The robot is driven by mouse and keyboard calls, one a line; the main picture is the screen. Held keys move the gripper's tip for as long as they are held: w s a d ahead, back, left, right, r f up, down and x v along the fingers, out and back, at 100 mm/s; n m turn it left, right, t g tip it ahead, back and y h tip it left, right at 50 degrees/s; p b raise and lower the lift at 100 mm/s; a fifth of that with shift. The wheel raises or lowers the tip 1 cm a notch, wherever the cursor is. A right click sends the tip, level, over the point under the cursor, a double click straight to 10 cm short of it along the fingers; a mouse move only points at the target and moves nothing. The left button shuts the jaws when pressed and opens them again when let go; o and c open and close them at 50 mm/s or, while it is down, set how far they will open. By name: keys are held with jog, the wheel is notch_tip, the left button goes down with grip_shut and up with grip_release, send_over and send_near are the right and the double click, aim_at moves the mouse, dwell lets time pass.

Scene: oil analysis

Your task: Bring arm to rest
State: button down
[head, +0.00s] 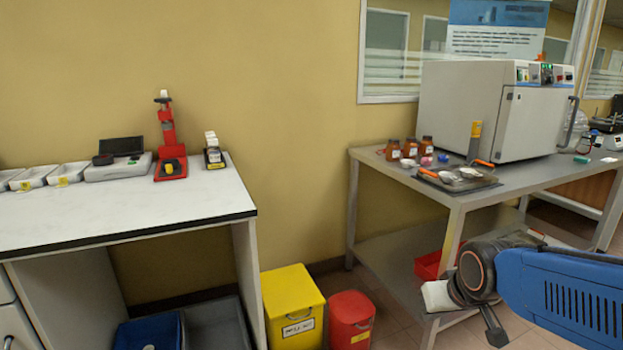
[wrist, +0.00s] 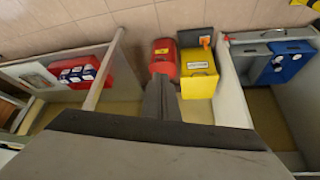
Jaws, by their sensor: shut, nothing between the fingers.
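My arm, with a blue link, reaches in from the right edge of the head view. My gripper (head: 494,327) hangs at its end, in front of the grey metal table (head: 455,199) and apart from it. In the wrist view my gripper (wrist: 161,84) is shut with nothing between its fingers, and it points down toward the floor bins. Part of the gripper is hard to make out in the head view.
A yellow bin (head: 292,302) and a red bin (head: 350,318) stand on the floor between the white bench (head: 120,215) and the metal table. A large white oven (head: 490,110), brown bottles (head: 410,148) and a dark tray (head: 458,187) stand on the table.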

jog(key=s+d+r+g, duration=0.1)
jog(key=s+d+r, duration=0.1)
jog(key=s, duration=1.1)
jog(key=shift+s+d+m+h, duration=0.3)
jog(key=shift+d+m, duration=0.05)
jog(key=shift+m, duration=0.05)
jog(key=shift+r, duration=0.1)
